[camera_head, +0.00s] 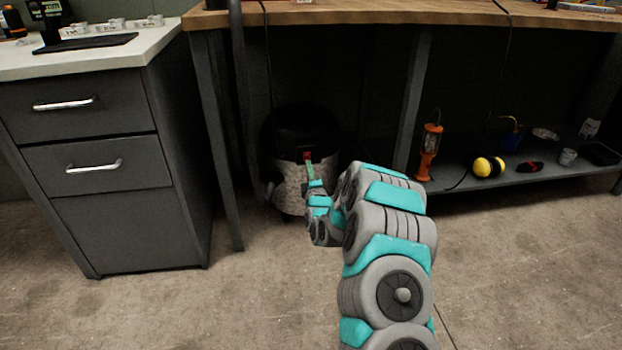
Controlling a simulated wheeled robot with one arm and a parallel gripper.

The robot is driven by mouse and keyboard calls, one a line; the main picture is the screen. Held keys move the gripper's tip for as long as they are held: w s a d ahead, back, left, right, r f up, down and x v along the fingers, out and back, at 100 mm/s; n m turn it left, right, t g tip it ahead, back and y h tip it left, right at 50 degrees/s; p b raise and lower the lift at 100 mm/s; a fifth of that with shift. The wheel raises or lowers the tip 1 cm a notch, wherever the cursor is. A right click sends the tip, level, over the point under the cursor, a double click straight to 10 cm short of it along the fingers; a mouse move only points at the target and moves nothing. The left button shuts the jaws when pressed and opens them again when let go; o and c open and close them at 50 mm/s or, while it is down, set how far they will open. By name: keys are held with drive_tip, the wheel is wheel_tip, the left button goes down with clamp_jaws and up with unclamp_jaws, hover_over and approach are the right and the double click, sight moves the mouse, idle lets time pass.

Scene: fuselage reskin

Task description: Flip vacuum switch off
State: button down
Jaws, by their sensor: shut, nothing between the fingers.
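The vacuum (288,184) is a round canister with a dark lid and a grey, worn-looking body. It stands on the floor under the wooden workbench. A small red switch (307,156) shows on its front, near the lid's lower edge. My gripper (309,165) is shut and empty, with its tip just below the red switch. I cannot tell whether the tip touches the switch or which way the switch is set. My gripper and arm hide part of the vacuum's right side.
A grey drawer cabinet (110,210) stands at the left. Bench legs (222,150) flank the vacuum. At the right, a low shelf (545,177) holds an orange lamp (430,150), a yellow-and-black object (488,166) and small containers. The concrete floor (530,270) in front is clear.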

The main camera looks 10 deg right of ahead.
sight(306, 155)
drive_tip(key=shift+w+r, duration=0.15)
drive_tip(key=shift+w, duration=1.65)
